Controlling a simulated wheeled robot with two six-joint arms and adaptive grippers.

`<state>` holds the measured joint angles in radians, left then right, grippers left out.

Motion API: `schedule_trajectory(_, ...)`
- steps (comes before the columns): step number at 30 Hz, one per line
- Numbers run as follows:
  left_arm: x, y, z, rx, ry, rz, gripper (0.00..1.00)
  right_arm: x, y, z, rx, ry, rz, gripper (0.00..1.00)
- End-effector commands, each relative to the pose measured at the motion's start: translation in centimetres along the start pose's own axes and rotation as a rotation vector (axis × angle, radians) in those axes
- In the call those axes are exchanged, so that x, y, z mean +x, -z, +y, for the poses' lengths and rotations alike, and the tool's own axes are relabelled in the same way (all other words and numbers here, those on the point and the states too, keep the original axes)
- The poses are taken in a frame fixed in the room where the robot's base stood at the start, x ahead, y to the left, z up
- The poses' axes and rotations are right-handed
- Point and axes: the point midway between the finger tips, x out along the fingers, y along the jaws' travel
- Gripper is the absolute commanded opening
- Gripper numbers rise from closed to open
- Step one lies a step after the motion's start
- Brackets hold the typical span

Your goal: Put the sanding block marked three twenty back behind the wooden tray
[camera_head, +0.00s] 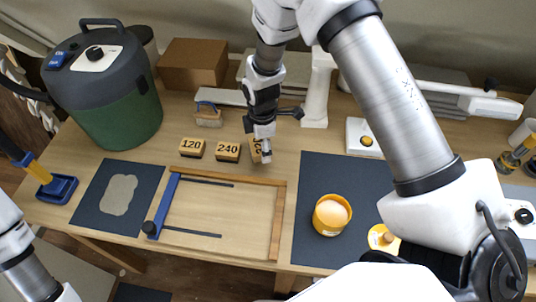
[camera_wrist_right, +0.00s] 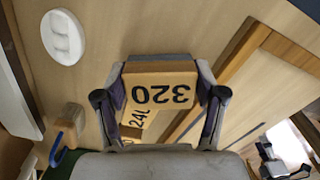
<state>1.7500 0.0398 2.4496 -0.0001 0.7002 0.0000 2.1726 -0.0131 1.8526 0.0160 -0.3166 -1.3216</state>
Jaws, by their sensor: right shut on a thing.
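The sanding block marked 320 (camera_wrist_right: 160,95) is between the fingers of my right gripper (camera_wrist_right: 160,108), which is shut on it. In the head view the block (camera_head: 254,152) is partly hidden by my right gripper (camera_head: 264,150). It is behind the wooden tray's back edge, right of the 240 block (camera_head: 228,152); I cannot tell whether it touches the table. The wooden tray (camera_head: 278,222) has a blue left side (camera_head: 165,200) and lies flat. Part of my left arm enters at lower left; its gripper (camera_wrist_right: 275,165) seems to show small in the wrist view, its opening unclear.
The 120 block (camera_head: 192,147) stands left of the 240 block. A blue-handled brush (camera_head: 208,117) is behind them. A green canister (camera_head: 115,115) and cardboard box (camera_head: 193,64) stand back left. A white post (camera_head: 318,90) is close right. An orange tub (camera_head: 331,215) sits on a dark mat.

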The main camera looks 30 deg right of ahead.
Motion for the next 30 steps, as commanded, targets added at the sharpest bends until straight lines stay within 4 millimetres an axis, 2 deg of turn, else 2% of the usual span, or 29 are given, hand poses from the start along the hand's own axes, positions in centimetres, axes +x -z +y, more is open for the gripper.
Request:
schedule_trajectory(3, 0.7, 0.0, 0.0, 0.000, 0.000, -0.001, 0.67, 0.5, -1.3, -0.1, 0.002, -0.001, 0.002, 0.32)
schedule_trajectory(10, 4.2, -0.1, 0.0, 0.000, 0.000, -0.001, 0.67, 4.1, -1.4, -0.2, 0.000, -0.001, 0.000, 0.32)
schedule_trajectory(11, 4.2, -0.1, 0.0, 0.000, 0.000, -0.001, 0.67, 4.1, -1.4, -0.1, 0.000, -0.002, 0.001, 0.32)
schedule_trajectory(12, 4.0, -0.1, 0.0, 0.000, 0.000, -0.001, 0.67, 3.9, -1.4, -0.1, 0.000, -0.002, 0.001, 0.26)
schedule_trajectory(22, 3.9, 0.0, 0.0, 0.000, 0.000, -0.001, 0.67, 4.2, -1.4, -0.2, 0.000, -0.001, 0.000, 0.26)
schedule_trajectory(23, 3.8, 0.0, 0.0, 0.000, 0.000, -0.001, 0.67, 4.1, -1.4, -0.1, 0.000, -0.001, 0.000, 0.80)
schedule_trajectory(24, 3.8, 0.0, 0.0, 0.000, 0.000, -0.001, 0.67, 4.0, -1.4, -0.1, 0.000, -0.001, 0.000, 0.94)
schedule_trajectory(30, 3.8, 0.0, 0.0, 0.000, 0.000, -0.001, 0.67, 4.0, -1.4, -0.1, 0.000, -0.001, 0.000, 0.95)
